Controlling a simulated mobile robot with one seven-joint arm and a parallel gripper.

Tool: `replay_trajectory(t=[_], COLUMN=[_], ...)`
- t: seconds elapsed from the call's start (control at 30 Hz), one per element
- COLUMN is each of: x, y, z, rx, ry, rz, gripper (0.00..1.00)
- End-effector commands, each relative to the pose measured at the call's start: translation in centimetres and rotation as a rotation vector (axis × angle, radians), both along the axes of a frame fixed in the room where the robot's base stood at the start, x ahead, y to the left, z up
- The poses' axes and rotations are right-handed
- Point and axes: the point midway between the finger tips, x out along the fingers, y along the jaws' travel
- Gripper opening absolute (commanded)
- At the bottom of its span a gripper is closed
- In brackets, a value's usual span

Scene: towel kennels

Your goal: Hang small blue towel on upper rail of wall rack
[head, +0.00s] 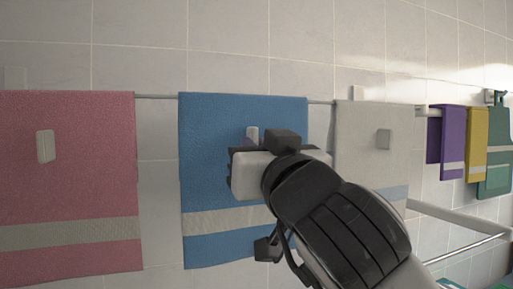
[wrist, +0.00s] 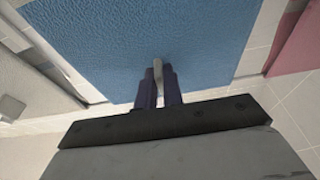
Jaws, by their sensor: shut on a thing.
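The blue towel (head: 215,150) hangs flat with a pale band near its bottom, its top edge at the height of the thin upper rail (head: 158,97). A light grey tab (head: 252,132) stands out from its front. My gripper (head: 248,142) is in front of the towel, shut on this tab, mostly hidden behind my wrist in the head view. In the wrist view, the dark purple fingers of my gripper (wrist: 159,78) close around the tab (wrist: 158,66), with the blue towel (wrist: 150,35) filling the background. Whether the towel's top is draped over the rail is unclear.
A pink towel (head: 70,180) hangs left of the blue one and a whitish towel (head: 365,165) right of it, with narrow gaps. Further right are purple (head: 450,130), yellow (head: 477,135) and green (head: 497,170) towels. A pale bar (head: 455,220) juts out below them.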

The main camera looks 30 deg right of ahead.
Motion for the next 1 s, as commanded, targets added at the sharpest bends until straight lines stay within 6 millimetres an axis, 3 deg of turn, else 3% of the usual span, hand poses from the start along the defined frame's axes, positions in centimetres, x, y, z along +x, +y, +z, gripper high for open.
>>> replay_trajectory(t=[0.17,0.2,0.37,0.57,0.7,1.0], x=[-0.01,-0.02,-0.02,-0.02,-0.01,-0.14], y=[0.0,0.01,0.01,0.0,-0.01,0.01], z=[0.09,0.09,0.09,0.08,0.05,0.05], rx=[0.0,0.0,0.0,0.0,0.0,0.0], ry=[-0.001,-0.001,-0.001,-0.001,0.0,0.0], rz=[0.0,0.0,0.0,0.0,0.0,-0.001], gripper=[0.0,0.11,0.32,0.34,0.51,0.52])
